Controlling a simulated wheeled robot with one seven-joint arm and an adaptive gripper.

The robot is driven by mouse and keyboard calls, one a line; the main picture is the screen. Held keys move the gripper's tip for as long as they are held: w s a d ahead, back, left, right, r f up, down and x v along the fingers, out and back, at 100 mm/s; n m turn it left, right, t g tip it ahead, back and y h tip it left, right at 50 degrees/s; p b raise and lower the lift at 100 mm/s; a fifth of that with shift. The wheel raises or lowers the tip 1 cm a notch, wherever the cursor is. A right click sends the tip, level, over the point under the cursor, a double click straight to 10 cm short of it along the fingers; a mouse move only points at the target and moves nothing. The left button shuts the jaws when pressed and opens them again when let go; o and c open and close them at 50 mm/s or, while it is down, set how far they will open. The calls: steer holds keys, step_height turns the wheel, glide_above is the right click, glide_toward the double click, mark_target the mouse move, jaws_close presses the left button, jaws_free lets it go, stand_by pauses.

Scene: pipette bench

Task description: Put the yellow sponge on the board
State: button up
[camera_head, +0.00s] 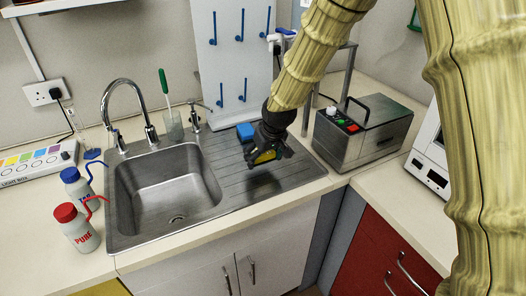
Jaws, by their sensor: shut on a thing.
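My gripper (264,153) is dark and hangs over the ribbed steel draining board (288,176) to the right of the sink basin. A dark shadow lies on the board below the gripper, and the sponge looks held above the surface.
The tap (128,105) and basin (165,185) are left. A metal water-bath-like box (362,135) stands right. A white peg panel (230,60) rises behind. The board's front is clear.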

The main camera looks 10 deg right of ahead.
mark_target(263, 154)
steer(key=w, duration=0.3)
steer(key=w+p, duration=0.1)
steer(key=w, duration=0.1)
steer(key=shift+w+d+f, duration=0.3)
steer(key=shift+w+d, duration=0.05)
steer(key=shift+d, duration=0.05)
steer(key=shift+f+p, duration=0.8)
steer(key=shift+f, duration=0.95)
steer(key=shift+f, duration=0.15)
steer(key=o, duration=1)
steer(key=shift+o, duration=0.2)
steer(key=b+v, duration=0.2)
steer(key=v, duration=1)
